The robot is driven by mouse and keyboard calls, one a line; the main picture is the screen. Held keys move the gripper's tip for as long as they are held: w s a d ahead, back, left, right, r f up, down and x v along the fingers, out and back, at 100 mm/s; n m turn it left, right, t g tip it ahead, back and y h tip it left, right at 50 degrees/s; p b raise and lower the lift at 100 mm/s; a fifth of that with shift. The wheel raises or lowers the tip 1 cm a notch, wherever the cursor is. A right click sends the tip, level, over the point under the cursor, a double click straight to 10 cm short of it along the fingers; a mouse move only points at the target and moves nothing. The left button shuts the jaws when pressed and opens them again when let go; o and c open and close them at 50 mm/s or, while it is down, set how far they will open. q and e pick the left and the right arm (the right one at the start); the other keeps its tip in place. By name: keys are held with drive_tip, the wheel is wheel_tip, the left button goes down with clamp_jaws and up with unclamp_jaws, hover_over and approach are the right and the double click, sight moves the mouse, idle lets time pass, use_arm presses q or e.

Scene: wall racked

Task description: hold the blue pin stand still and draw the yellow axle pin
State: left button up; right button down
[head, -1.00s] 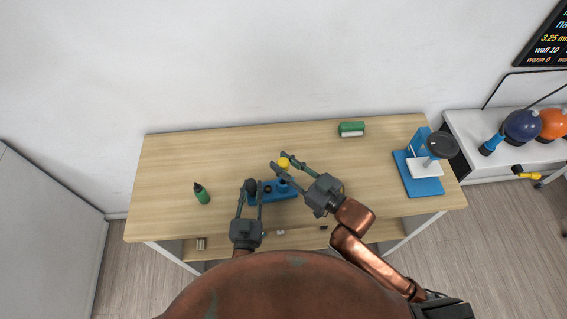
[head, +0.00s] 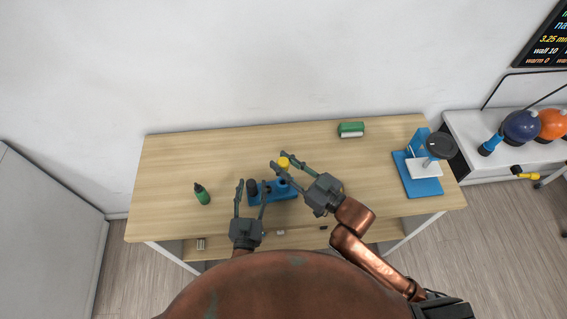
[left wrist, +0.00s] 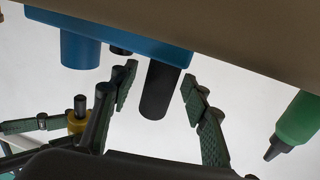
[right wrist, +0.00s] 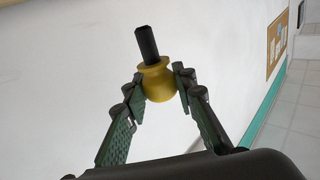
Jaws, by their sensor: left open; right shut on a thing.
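The blue pin stand (head: 285,195) lies on the table, with a black post (left wrist: 160,90) at its left end and a blue socket (left wrist: 80,50) toward the right. My left gripper (head: 252,184) is open, its fingers apart on either side of the black post. My right gripper (right wrist: 160,78) is shut on the yellow axle pin (right wrist: 158,84), holding it by its yellow head. The pin's dark shaft (right wrist: 147,45) is bare. In the left wrist view the yellow pin (left wrist: 77,122) shows clear of the socket, with a gap between shaft and stand.
A green bottle (head: 202,195) stands at the left of the table. A green and white block (head: 351,130) lies at the back. A blue fixture (head: 424,178) with a grey disc stands at the right end. The table around the stand is mostly clear.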

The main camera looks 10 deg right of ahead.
use_arm(q)
drive_tip(key=shift+r+p, duration=5.2)
drive_tip(key=shift+r, duration=1.55)
drive_tip(key=shift+f, duration=0.1)
